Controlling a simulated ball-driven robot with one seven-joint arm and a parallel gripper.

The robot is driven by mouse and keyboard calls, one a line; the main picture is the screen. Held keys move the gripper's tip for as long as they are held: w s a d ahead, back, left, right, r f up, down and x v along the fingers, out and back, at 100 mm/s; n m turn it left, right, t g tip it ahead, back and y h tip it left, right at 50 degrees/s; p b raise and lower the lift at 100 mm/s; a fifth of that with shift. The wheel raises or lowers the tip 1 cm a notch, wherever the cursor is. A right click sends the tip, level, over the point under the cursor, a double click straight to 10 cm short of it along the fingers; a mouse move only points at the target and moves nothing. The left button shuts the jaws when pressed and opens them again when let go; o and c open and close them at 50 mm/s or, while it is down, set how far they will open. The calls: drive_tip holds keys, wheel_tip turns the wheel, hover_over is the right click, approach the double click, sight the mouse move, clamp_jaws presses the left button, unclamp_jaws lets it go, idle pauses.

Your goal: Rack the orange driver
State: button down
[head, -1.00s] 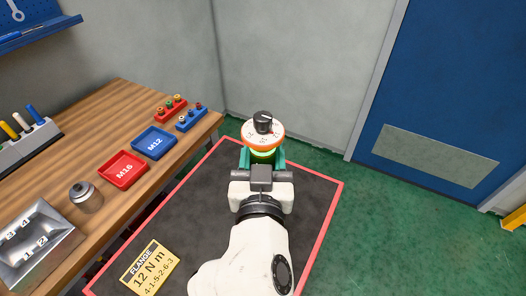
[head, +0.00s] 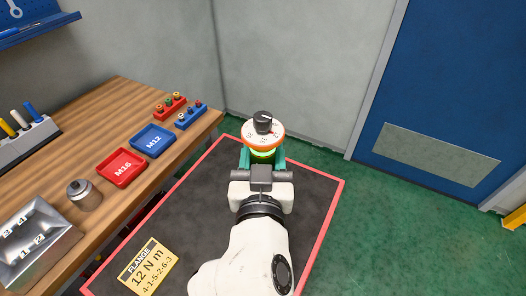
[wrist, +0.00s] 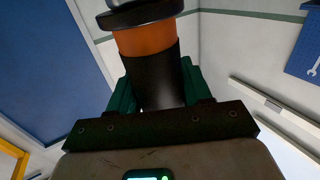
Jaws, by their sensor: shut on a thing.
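The orange driver (head: 263,135) stands upright in my gripper (head: 262,159), with an orange collar bearing dial marks and a black knob on top. My gripper's teal fingers are shut on it, over the dark mat and clear of the bench. In the wrist view the driver (wrist: 146,40) shows an orange band above a black sleeve, between the teal fingers (wrist: 155,88). A grey rack (head: 28,146) with yellow, white and blue handles upright in it stands at the left on the bench. The driver's lower end is hidden.
The wooden bench (head: 105,125) carries a red M16 tray (head: 121,167), a blue M12 tray (head: 152,141), red and blue socket blocks, a metal cylinder (head: 84,194) and a numbered metal block (head: 36,240).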

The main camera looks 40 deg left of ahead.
drive_tip(key=shift+f+b, duration=4.35)
idle(3.7)
